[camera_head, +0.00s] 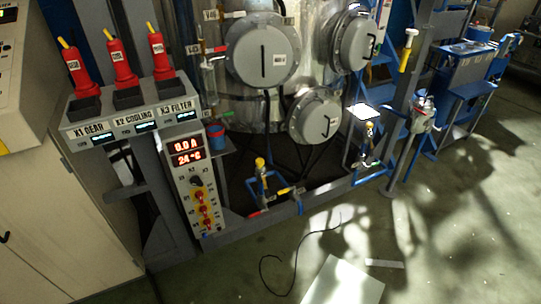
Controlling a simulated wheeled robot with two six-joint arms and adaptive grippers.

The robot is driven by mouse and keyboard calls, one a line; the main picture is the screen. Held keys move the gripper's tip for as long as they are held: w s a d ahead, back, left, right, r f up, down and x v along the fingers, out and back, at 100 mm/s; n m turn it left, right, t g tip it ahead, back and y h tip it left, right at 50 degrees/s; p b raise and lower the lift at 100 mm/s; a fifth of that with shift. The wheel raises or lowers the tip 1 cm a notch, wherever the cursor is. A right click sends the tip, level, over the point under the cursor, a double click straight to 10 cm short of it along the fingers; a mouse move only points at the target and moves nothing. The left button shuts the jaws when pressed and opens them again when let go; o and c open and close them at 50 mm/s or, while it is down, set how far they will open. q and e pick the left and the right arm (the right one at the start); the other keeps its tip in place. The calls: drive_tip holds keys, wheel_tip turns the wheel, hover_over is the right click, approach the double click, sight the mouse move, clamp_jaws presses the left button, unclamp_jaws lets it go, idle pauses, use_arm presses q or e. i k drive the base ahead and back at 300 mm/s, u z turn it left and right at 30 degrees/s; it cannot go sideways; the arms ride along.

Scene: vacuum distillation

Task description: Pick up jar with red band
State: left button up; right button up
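I cannot clearly make out a jar with a red band. A blue container with a red upper part (216,137) stands beside the grey control column, in front of the vessel. A small pale item with some red on it (424,106) sits on a grey post at the right; it is too small to tell whether it is a jar. Neither of my grippers is in view.
A large metal vessel (225,92) fills the back. Blue stands (468,95) are at the right. A pale plate (345,283) and a black cable (297,262) lie on open floor.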

sight(215, 132)
drive_tip(key=z, duration=1.2)
drive_tip(key=i, duration=1.4)
drive_tip(key=u, duration=0.8)
drive_tip(key=i, duration=0.65)
drive_tip(key=u, duration=0.5)
